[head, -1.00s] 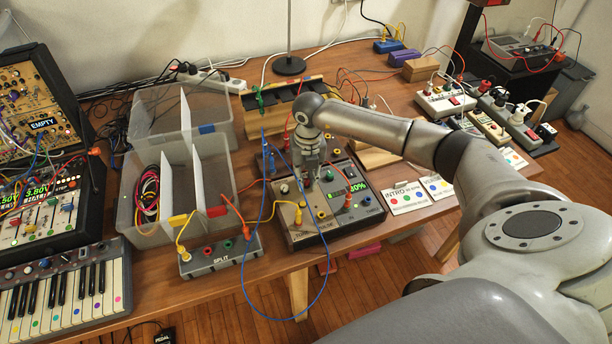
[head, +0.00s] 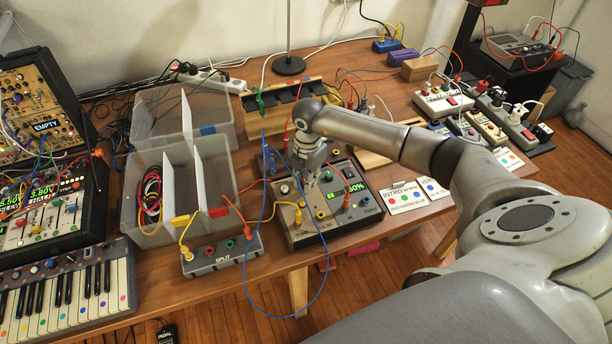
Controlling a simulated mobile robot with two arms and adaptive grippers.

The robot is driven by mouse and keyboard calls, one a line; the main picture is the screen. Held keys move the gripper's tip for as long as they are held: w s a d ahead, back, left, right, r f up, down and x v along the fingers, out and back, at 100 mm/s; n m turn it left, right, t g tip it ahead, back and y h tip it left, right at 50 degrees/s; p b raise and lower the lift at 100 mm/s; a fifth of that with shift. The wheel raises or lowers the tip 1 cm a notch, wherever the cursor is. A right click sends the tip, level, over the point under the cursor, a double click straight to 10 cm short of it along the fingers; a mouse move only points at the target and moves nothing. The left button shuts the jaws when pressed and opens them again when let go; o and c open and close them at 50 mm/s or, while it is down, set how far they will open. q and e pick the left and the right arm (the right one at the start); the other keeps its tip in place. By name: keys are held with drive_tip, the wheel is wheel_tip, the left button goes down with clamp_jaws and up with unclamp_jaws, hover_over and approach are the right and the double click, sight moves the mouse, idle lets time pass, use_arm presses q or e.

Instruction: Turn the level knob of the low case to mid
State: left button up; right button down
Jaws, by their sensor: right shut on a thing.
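The low case (head: 304,236) lies near the front edge of the table, with a pale left panel and a dark right part. Its green display (head: 357,187) seems to read 60%, though the first digit is small and hard to read. My right gripper (head: 311,181) points down over the upper middle of the case, shut on a knob that its fingers hide; I take this to be the level knob. The knob's pointer and scale marks cannot be seen. My left gripper is not in view.
Yellow, blue and red cables plug into the case near my gripper, and a blue loop hangs over the table edge. A SPLIT box (head: 221,257), a clear divided bin (head: 128,212) and a wooden rack (head: 262,124) stand close by.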

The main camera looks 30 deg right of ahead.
drive_tip(key=shift+w+m, duration=0.1)
drive_tip(key=shift+m, duration=0.5)
drive_tip(key=c, duration=1.3)
unclamp_jaws()
drive_tip(key=shift+c, duration=0.2)
wheel_tip(320, 180, up, 12)
drive_tip(key=shift+s, duration=0.25)
